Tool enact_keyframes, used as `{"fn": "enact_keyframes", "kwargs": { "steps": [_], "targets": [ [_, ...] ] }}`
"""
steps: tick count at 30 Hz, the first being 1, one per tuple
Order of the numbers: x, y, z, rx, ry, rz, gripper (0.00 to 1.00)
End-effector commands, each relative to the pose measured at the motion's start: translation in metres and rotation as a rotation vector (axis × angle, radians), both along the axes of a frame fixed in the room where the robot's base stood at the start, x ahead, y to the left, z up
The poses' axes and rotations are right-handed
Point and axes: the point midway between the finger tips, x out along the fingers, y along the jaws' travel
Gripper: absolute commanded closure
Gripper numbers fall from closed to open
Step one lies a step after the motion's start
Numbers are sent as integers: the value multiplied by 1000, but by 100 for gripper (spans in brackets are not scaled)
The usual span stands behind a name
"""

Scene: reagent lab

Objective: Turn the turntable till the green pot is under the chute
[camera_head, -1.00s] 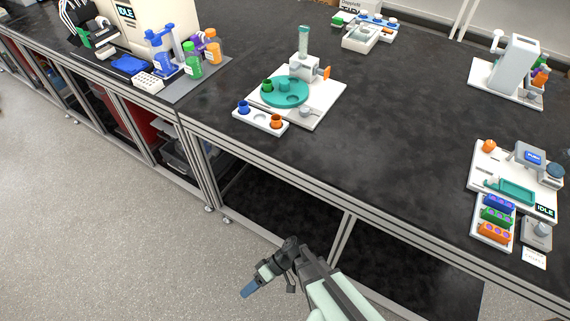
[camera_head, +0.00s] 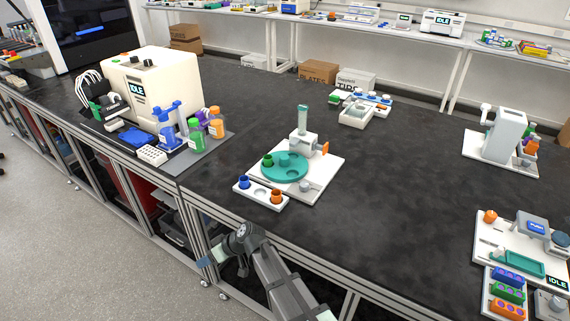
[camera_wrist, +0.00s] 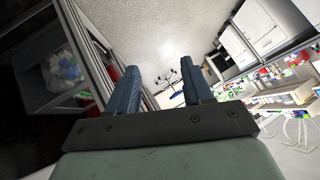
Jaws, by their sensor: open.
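The teal turntable (camera_head: 290,175) sits on a white base plate (camera_head: 322,169) on the black bench. The green pot (camera_head: 267,160) stands on the turntable's far left part. The chute (camera_head: 302,120), an upright with a greenish tube, stands at the back of the plate, to the right of the green pot; the pot is not beneath it. A white tray (camera_head: 261,196) at the front holds a blue pot (camera_head: 243,182) and an orange pot (camera_head: 277,196). My gripper (camera_head: 203,263) is off the bench's front edge, below and left of the turntable. Its blue fingers (camera_wrist: 162,92) are apart and empty in the wrist view.
An orange knob or lever (camera_head: 325,148) is on the base plate's right. A beige machine (camera_head: 152,84) with bottles stands left, a white dispenser (camera_head: 499,135) right, and a tray station (camera_head: 520,250) front right. The bench between is clear.

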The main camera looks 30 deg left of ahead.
Motion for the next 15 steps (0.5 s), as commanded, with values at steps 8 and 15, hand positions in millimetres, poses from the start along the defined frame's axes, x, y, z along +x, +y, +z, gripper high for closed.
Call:
{"fn": "enact_keyframes", "kwargs": {
  "steps": [8, 15],
  "targets": [
    [38, 67, 106, 134, -136, -59, 50],
    [108, 78, 185, 109, -223, -131, 50]
  ]
}}
